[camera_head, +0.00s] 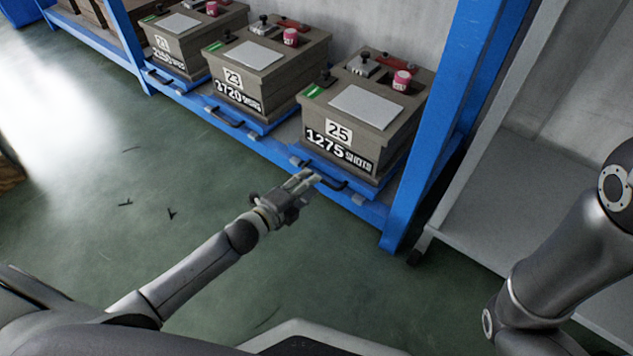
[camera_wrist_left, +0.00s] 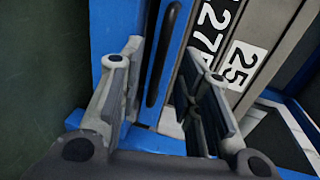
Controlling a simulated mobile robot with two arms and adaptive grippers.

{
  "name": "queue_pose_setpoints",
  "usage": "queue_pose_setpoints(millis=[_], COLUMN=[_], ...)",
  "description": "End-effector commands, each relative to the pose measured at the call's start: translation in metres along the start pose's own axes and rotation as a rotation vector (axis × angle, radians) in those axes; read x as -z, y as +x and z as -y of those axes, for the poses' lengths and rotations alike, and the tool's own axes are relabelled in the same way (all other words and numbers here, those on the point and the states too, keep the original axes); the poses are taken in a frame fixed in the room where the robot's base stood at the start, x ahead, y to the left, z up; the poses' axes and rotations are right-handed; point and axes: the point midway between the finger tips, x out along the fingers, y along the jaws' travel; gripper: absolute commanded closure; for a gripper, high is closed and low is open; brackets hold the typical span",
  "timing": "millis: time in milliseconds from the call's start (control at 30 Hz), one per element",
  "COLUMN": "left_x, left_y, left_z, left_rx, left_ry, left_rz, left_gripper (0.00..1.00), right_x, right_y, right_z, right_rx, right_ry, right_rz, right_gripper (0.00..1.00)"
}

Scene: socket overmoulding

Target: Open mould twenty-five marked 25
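Mould 25 (camera_head: 350,118) is a grey-brown box on a blue shelf at the centre right of the head view, marked "25" and "1275 shots". Its lid looks closed. A black bar handle (camera_head: 335,178) is at the front of the blue tray below it. My left gripper (camera_head: 308,179) is at the left part of this handle. In the left wrist view, its two fingers (camera_wrist_left: 158,72) are apart, with the black handle (camera_wrist_left: 162,55) showing between and beyond them. I cannot tell whether they touch it. The "25" label (camera_wrist_left: 240,65) shows there too. My right gripper is out of view.
Mould 23 (camera_head: 240,88) and mould 21 (camera_head: 178,45) stand to the left on the same blue rack. A blue upright (camera_head: 425,150) stands right of mould 25, then a grey shelf unit (camera_head: 490,205). The green floor (camera_head: 120,170) at left is mostly clear.

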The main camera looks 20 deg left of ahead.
Motion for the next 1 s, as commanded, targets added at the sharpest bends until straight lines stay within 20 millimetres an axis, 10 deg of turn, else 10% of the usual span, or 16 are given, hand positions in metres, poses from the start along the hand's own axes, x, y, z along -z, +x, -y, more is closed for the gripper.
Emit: queue_pose_setpoints(millis=[700,1000], left_x=[0.000,0.000], left_y=[0.043,0.043], left_z=[0.000,0.000], left_rx=[-0.001,-0.001], left_ry=[0.000,0.000], left_rz=[0.000,0.000], left_gripper=[0.68,1.00], right_x=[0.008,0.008], right_y=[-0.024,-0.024], right_z=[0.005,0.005], right_rx=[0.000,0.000], right_ry=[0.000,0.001], right_rz=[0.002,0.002], right_gripper=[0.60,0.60])
